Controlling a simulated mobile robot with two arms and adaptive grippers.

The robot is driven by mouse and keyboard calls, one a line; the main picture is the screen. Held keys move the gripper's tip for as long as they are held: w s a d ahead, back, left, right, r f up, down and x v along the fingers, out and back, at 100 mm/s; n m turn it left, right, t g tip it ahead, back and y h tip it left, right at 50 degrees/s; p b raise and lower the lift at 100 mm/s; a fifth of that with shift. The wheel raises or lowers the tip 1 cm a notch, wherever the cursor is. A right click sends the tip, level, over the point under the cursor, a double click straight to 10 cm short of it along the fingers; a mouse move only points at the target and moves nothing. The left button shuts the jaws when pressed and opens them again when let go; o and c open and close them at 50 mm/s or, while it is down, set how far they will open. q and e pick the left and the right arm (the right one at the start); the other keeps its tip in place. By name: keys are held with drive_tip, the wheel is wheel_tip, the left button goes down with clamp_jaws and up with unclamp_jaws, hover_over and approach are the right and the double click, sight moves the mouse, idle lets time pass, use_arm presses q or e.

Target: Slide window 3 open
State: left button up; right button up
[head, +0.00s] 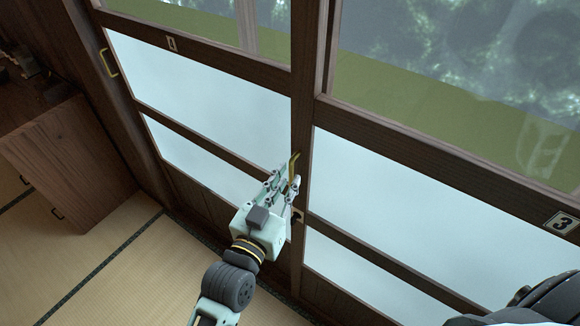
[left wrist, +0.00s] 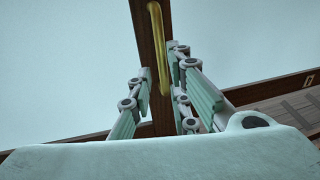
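Window 3 (head: 400,190) is the right sliding panel, with a dark wood frame, pale lower panes and a "3" plate (head: 562,222) at its lower right. A brass bar handle (head: 295,163) is on the dark upright at its left edge. My left gripper (head: 287,183) is at this handle. In the left wrist view the fingers (left wrist: 161,92) are apart, and the handle (left wrist: 159,45) runs up between and beyond them, close to the right finger. I cannot tell whether they touch it. My right gripper is out of view.
Another panel (head: 200,85) to the left has a small number plate (head: 171,43) and its own brass handle (head: 109,62). A brown wooden cabinet (head: 70,160) stands at the left. The tatami floor (head: 130,270) is clear in front of the left panel.

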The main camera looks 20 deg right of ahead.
sight(290, 175)
use_arm(q)
drive_tip(key=x, duration=0.2)
drive_tip(key=shift+w, duration=0.35)
drive_tip(key=shift+w+d, duration=0.2)
drive_tip(key=shift+w, duration=0.1)
drive_tip(key=shift+w+d+p, duration=0.15)
drive_tip(key=shift+d+p, duration=0.05)
drive_tip(key=shift+p, duration=0.1)
drive_tip(key=shift+c, duration=0.4)
clamp_jaws()
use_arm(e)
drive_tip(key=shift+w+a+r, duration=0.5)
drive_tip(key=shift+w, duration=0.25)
use_arm(q)
drive_tip(key=shift+f, duration=0.1)
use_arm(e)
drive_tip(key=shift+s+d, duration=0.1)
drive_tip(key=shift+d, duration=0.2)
